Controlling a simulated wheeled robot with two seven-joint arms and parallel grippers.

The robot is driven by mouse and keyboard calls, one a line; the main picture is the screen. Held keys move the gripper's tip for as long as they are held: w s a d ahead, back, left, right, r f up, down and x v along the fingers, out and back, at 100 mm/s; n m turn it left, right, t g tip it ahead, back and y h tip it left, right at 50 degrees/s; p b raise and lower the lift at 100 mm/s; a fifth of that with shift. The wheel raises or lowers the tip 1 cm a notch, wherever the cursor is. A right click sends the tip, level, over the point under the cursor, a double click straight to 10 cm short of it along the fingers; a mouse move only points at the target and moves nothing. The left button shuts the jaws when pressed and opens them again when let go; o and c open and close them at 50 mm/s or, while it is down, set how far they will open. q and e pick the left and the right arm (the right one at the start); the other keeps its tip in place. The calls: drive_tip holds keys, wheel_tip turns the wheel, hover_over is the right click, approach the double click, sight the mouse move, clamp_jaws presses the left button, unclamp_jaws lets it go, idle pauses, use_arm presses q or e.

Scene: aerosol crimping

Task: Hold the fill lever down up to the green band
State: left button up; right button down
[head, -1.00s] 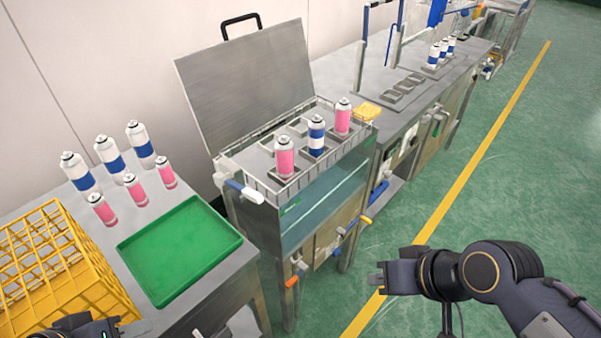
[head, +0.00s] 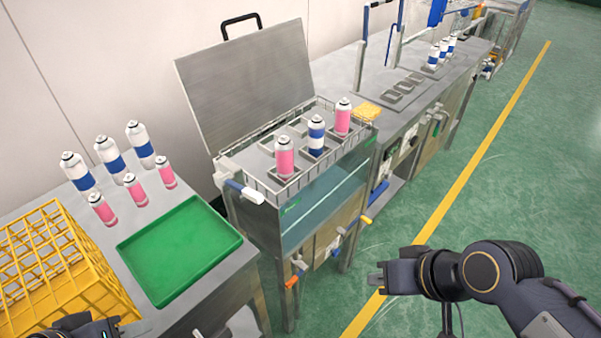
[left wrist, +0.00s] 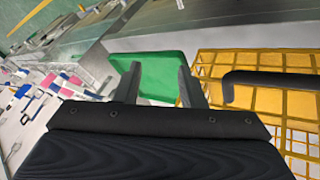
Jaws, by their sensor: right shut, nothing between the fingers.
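A metal water tank (head: 325,205) with a see-through front stands in the middle of the head view. Low on the tank's front are an orange-tipped handle (head: 291,283) and a yellow-tipped handle (head: 365,219); I cannot tell which is the fill lever. A white-ended blue handle (head: 253,196) sticks out at the upper left. My left gripper (left wrist: 158,82) is open and empty, and mostly cut off at the bottom left of the head view. My right gripper (head: 379,281) is shut and empty, right of the tank, touching nothing.
Pink and blue-white cans stand in the tank's rack (head: 262,180). A side table holds several cans, a green tray (head: 230,236) and a yellow crate (head: 50,225). A steel bench (head: 430,85) stands behind. The green floor at right is clear.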

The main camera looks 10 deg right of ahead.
idle(0.6)
drive_tip(key=shift+s+d+f+b, duration=0.1)
drive_tip(key=shift+f+b, duration=0.9)
drive_tip(key=shift+f, duration=0.1)
drive_tip(key=shift+s+d+f+b, duration=0.1)
drive_tip(key=shift+f+b, duration=0.85)
drive_tip(key=shift+f, duration=0.1)
idle(5.2)
